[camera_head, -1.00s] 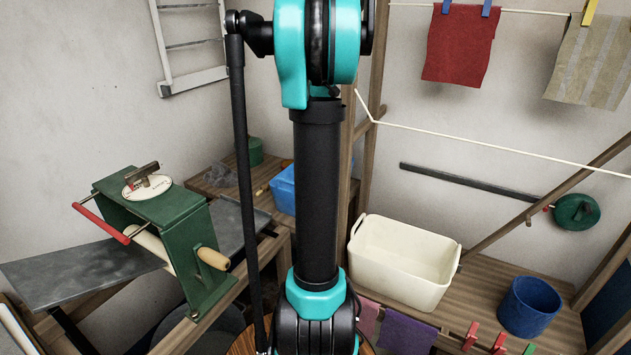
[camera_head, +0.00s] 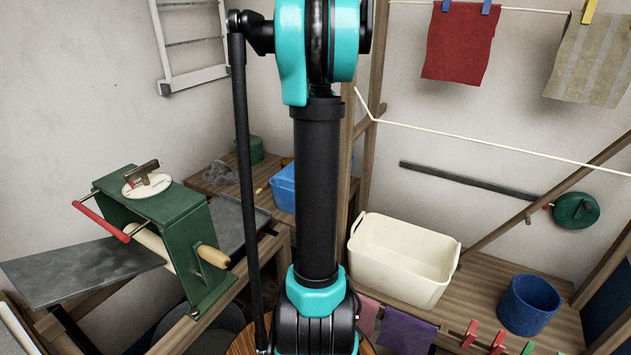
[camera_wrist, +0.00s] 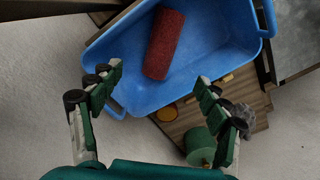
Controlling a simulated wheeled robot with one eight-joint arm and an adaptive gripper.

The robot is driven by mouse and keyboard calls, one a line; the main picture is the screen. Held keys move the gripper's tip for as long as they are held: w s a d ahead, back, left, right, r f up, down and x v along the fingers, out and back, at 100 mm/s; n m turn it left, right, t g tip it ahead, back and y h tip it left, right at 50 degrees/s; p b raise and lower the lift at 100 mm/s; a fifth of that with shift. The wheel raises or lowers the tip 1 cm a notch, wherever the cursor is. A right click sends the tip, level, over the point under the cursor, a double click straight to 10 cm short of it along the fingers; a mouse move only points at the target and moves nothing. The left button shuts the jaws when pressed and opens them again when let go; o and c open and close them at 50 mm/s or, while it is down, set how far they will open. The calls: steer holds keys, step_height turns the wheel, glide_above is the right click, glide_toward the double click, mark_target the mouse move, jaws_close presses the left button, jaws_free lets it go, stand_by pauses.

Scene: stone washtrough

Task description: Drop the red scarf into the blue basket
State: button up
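A red rolled cloth (camera_wrist: 164,44), which looks like the scarf, lies inside the blue basket (camera_wrist: 240,52) in the wrist view. It rests on the basket's floor, left of the middle. My gripper (camera_wrist: 159,74) is open, its two fingers spread wide with nothing between them. The fingertips point toward the basket, on either side of the cloth in the picture; their height above it is hard to judge. In the head view part of the blue basket (camera_head: 283,187) shows behind my arm; its inside is mostly hidden and my gripper is out of sight.
A green cylinder (camera_wrist: 200,146) and a grey lump (camera_wrist: 240,116) stand near the basket. A green mangle (camera_head: 160,230) is at left. A cream tub (camera_head: 402,262) and a blue pot (camera_head: 528,305) stand on the right bench. A red cloth (camera_head: 458,44) hangs on a line.

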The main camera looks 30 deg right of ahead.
steer(key=shift+r, duration=0.1)
step_height(320, 180, up, 12)
stand_by(0.6)
stand_by(0.4)
